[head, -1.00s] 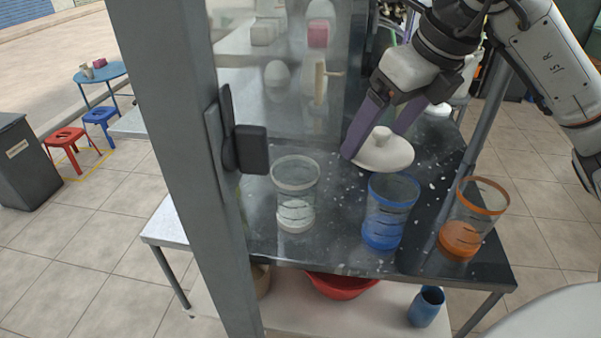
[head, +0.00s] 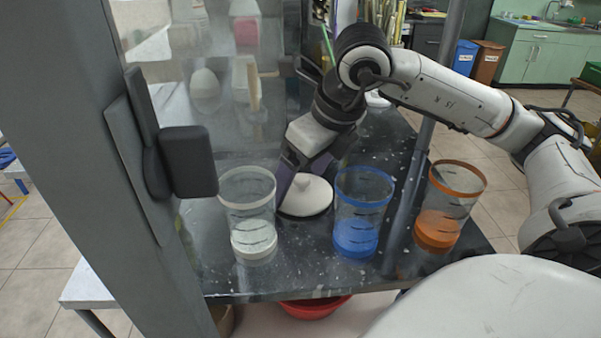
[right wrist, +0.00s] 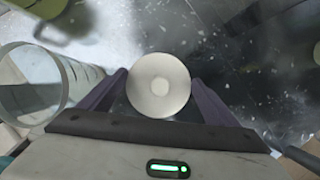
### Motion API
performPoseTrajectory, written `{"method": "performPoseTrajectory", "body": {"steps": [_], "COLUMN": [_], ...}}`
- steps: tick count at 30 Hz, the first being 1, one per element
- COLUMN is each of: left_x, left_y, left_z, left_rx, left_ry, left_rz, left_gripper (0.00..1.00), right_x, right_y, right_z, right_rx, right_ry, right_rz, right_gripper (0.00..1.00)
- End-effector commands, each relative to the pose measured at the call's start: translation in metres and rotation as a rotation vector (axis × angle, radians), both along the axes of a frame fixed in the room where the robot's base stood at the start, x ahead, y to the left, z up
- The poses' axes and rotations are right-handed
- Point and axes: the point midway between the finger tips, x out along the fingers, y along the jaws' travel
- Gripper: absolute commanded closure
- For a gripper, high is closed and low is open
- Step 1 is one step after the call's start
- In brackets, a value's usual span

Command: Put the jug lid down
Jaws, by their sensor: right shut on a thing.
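The jug lid (head: 307,197) is a round white disc with a raised knob. In the head view it is behind the gap between the white-rimmed cup and the blue-rimmed cup, over the dark speckled counter (head: 300,268). My right gripper (head: 297,176) reaches down from above and is shut on the lid. In the right wrist view the lid (right wrist: 158,86) sits between the two purple fingers. It is low over the counter; I cannot tell whether its underside touches. My left gripper is not in view.
A white-rimmed cup (head: 248,218), a blue-rimmed cup (head: 361,215) and an orange-rimmed cup (head: 446,208) stand along the counter's front. A grey post (head: 418,185) rises between the blue and orange cups. A larger grey post (head: 95,130) stands left. A red basin (head: 312,308) is below.

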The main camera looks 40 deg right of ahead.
Motion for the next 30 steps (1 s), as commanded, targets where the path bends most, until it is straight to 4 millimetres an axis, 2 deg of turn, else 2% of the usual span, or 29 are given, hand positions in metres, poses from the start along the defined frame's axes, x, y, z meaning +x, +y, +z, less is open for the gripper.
{"method": "performPoseTrajectory", "body": {"steps": [10,11,14,23,26,30], "left_x": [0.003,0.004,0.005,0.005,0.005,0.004], "left_y": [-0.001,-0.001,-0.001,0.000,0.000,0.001], "left_z": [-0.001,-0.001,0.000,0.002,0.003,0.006], "left_rx": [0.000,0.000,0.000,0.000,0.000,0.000], "left_ry": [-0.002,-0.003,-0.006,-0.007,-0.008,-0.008], "left_rz": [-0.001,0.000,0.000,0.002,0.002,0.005], "left_gripper": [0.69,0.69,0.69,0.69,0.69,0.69], "right_x": [0.000,0.000,0.000,0.000,-0.004,-0.014], "right_y": [0.000,0.000,0.000,0.000,-0.001,-0.002], "right_z": [-0.006,-0.006,-0.005,-0.001,0.010,0.037], "right_rx": [0.000,0.000,0.000,0.000,0.000,0.000], "right_ry": [-0.002,-0.002,-0.002,-0.003,-0.006,-0.009], "right_rz": [0.000,0.000,0.000,0.000,0.000,0.000], "right_gripper": [0.38,0.15,0.00,0.00,0.00,0.00]}}
